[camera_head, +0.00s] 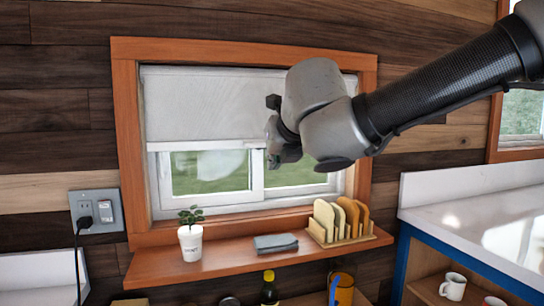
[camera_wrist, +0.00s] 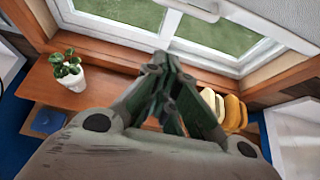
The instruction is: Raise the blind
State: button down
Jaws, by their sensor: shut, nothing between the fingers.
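The blind (camera_head: 205,105) is a pale grey-white sheet over the upper half of the window, with its straight lower edge about halfway down. My arm hides part of its right side. My gripper (camera_head: 272,160) is in front of the window, close to the blind's lower edge in the picture; I cannot tell whether it touches it. In the wrist view my gripper (camera_wrist: 164,62) has its fingers together with nothing between them. A pale bar, apparently the blind's lower edge (camera_wrist: 245,20), crosses the top right there, apart from the fingertips in the picture.
An outlet (camera_head: 95,211) with a plug is at left. A white counter (camera_head: 480,215) stands at right.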

jog(key=x, duration=1)
jog(key=shift+w+a+r, duration=0.1)
jog(key=shift+w+r, duration=0.05)
jog(key=shift+r, duration=0.85)
jog(key=shift+w+r, duration=0.1)
jog(key=shift+r, duration=0.85)
notch_tip(320, 180, up, 16)
jog(key=shift+r, duration=0.15)
